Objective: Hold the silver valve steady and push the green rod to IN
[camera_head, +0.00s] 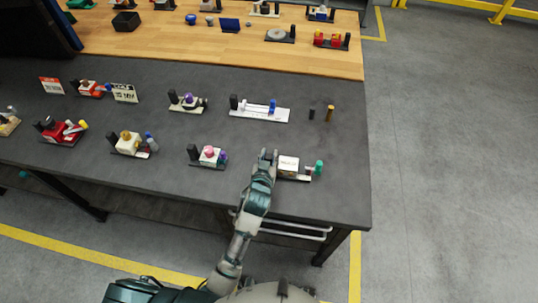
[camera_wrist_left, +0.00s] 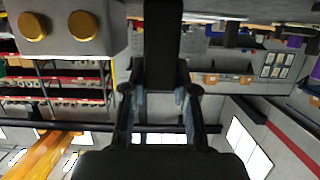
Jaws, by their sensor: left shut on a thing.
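The silver valve (camera_head: 288,163) is a pale block on a small base near the front right of the dark table. The green rod (camera_head: 319,167) sticks out at its right end with a green knob. My left gripper (camera_head: 268,156) is at the left end of this valve unit. In the left wrist view my left gripper (camera_wrist_left: 160,92) is shut on a black upright post (camera_wrist_left: 163,35). A grey block with gold round bolts (camera_wrist_left: 72,27), apparently the valve body, shows beside the post. The IN marking cannot be read. My right gripper is not in view.
A pink-topped valve unit (camera_head: 208,156) stands close to the left of my gripper. A white-based unit (camera_head: 259,110) and two small posts (camera_head: 329,113) stand behind. The dark table (camera_head: 345,190) is clear to the right of the green knob, up to its right edge.

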